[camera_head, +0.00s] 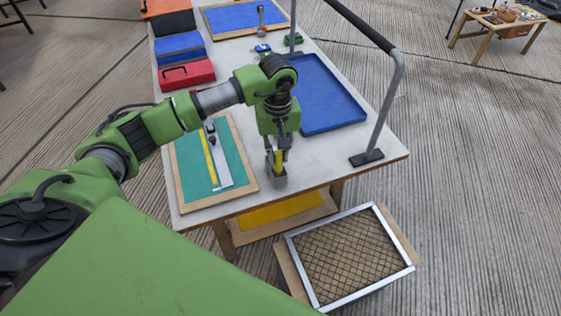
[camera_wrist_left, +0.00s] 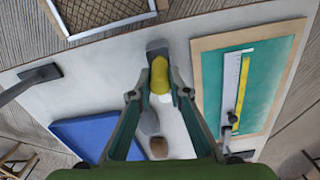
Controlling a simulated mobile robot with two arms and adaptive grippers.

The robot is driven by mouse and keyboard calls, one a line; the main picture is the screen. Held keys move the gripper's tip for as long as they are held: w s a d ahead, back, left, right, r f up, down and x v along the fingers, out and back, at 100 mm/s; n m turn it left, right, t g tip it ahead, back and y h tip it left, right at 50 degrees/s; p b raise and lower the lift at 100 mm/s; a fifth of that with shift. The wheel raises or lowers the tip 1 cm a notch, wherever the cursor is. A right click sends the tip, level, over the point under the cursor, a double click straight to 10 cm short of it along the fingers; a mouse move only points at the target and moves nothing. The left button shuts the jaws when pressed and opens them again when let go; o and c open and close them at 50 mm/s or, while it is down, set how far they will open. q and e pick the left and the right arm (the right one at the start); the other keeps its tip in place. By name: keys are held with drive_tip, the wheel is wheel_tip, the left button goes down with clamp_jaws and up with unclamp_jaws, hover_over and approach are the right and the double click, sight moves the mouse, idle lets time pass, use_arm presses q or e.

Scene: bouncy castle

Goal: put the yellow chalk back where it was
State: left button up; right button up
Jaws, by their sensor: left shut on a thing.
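The yellow chalk (camera_head: 279,158) is between the fingers of my left gripper (camera_head: 277,152), near the front edge of the white table. The gripper is shut on it. A small grey block-like holder (camera_head: 277,181) is directly below the chalk. In the left wrist view the chalk (camera_wrist_left: 160,76) shows between the fingertips, with the grey holder (camera_wrist_left: 157,47) just beyond it. I cannot tell whether the chalk's lower end is inside the holder or just above it. My right gripper is not in view.
A green board (camera_head: 188,176) with a ruler lies left of the gripper. A blue tray (camera_head: 325,98) is behind it on the right. A metal rail (camera_head: 385,100) stands at the table's right edge. A framed mesh crate (camera_head: 350,253) is in front. Red and blue cases (camera_head: 187,73) are farther back.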

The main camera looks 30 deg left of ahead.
sight(279, 163)
use_arm(q)
drive_tip(key=f+p, duration=0.1)
drive_tip(key=f, duration=0.2)
drive_tip(key=shift+d, duration=0.2)
drive_tip(key=shift+f, duration=0.4)
drive_tip(key=shift+a, duration=0.1)
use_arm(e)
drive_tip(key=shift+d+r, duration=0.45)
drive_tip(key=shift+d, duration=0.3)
use_arm(q)
drive_tip(key=shift+f+b, duration=0.2)
drive_tip(key=shift+b, duration=0.1)
drive_tip(key=o, duration=0.9)
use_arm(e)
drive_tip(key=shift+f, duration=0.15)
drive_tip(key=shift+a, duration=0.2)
